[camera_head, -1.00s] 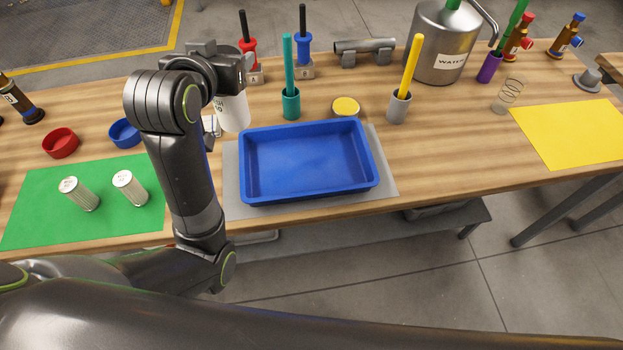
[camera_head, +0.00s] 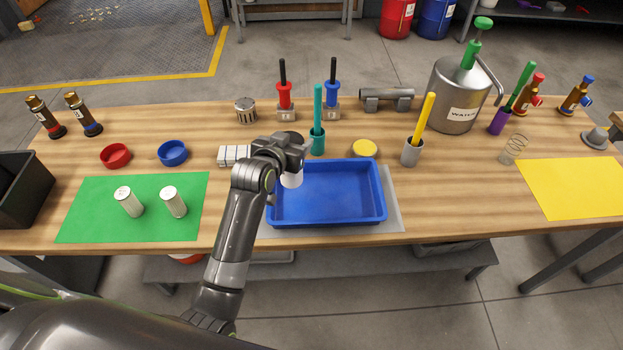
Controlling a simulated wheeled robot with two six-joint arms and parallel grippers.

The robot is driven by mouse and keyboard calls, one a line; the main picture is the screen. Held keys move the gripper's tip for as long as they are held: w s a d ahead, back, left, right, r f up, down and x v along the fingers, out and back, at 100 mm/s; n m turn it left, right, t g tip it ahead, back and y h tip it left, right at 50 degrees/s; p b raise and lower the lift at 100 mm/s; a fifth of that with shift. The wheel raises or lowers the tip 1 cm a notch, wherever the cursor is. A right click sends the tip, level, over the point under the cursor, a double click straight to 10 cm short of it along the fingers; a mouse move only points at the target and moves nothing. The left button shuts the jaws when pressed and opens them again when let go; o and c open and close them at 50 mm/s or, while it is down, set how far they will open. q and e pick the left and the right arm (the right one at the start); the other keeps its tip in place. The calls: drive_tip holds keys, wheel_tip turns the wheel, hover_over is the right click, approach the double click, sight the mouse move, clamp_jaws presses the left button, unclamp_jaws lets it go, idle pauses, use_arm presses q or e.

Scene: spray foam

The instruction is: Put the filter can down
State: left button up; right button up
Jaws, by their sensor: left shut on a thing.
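My left gripper (camera_head: 289,160) reaches over the left end of the blue tray (camera_head: 340,217). It is shut on a white can, the filter can (camera_head: 291,180), which hangs upright below the jaws. The gripper hides the can's upper part. The can is within the tray's outline near its back left corner; I cannot tell if its base touches the tray floor. The rest of the tray looks empty. My right gripper is not in view.
The tray stands on a grey mat (camera_head: 391,200). A white ridged block (camera_head: 234,155) lies left of the gripper; a teal holder (camera_head: 317,143) stands behind the tray. Two white cylinders (camera_head: 129,202) (camera_head: 174,202) stand on the green mat (camera_head: 90,222). The yellow mat (camera_head: 575,190) is clear.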

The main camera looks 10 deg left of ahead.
use_arm(q)
wheel_tip(320, 180, down, 4)
drive_tip(key=shift+f, duration=0.1)
drive_tip(key=shift+f+p, duration=0.35)
drive_tip(key=shift+f, duration=1.75)
drive_tip(key=o, duration=1.5)
drive_tip(key=shift+f, duration=0.1)
